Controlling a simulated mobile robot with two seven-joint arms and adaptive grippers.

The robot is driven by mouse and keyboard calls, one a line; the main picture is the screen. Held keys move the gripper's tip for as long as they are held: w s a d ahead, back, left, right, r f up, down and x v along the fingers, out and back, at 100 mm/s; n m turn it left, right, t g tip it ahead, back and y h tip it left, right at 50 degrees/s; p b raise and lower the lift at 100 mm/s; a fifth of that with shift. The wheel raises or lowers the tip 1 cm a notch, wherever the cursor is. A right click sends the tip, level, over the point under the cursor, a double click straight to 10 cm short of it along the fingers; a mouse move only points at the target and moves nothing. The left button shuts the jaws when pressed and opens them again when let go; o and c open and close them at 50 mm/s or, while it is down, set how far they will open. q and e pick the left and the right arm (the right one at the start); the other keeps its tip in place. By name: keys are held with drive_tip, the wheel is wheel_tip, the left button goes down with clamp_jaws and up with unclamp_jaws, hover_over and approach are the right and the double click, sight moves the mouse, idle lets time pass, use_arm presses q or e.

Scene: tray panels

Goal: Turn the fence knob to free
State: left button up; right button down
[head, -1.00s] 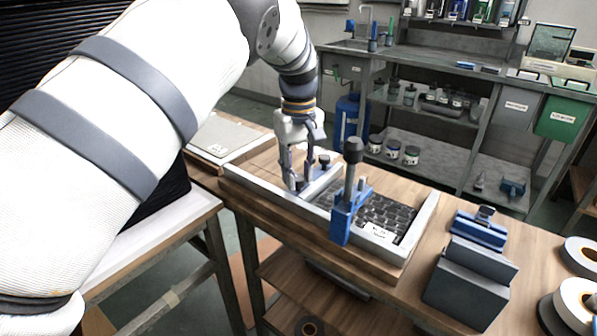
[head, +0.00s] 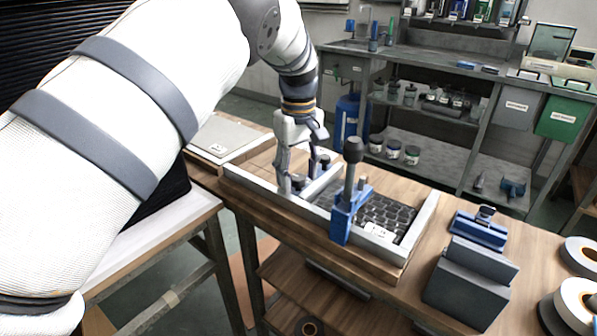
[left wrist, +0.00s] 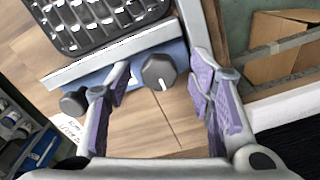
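The wood-floored tray (head: 428,222) has metal walls and a pale fence bar (head: 322,184) across it. The fence also shows in the left wrist view (left wrist: 112,58), with a blue base strip. One dark knob (left wrist: 159,71) with a white mark stands at the fence; it also shows in the head view (head: 298,181). A second dark knob (left wrist: 73,103) stands farther along the fence (head: 324,160). My left gripper (head: 298,178) is open over the marked knob, with its purple-padded fingers (left wrist: 161,82) on either side and gaps showing. My right gripper is not in view.
A blue clamp (head: 345,215) with an upright ball-topped lever (head: 352,150) stands on the near tray wall. Dark keyed panels (head: 388,214) fill the tray's right part. A grey box (head: 470,280) and a blue-topped fixture (head: 480,229) stand right of the tray.

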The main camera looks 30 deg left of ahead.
sight(298, 177)
use_arm(q)
drive_tip(key=shift+r, duration=0.1)
wheel_tip(298, 177, up, 12)
idle(0.4)
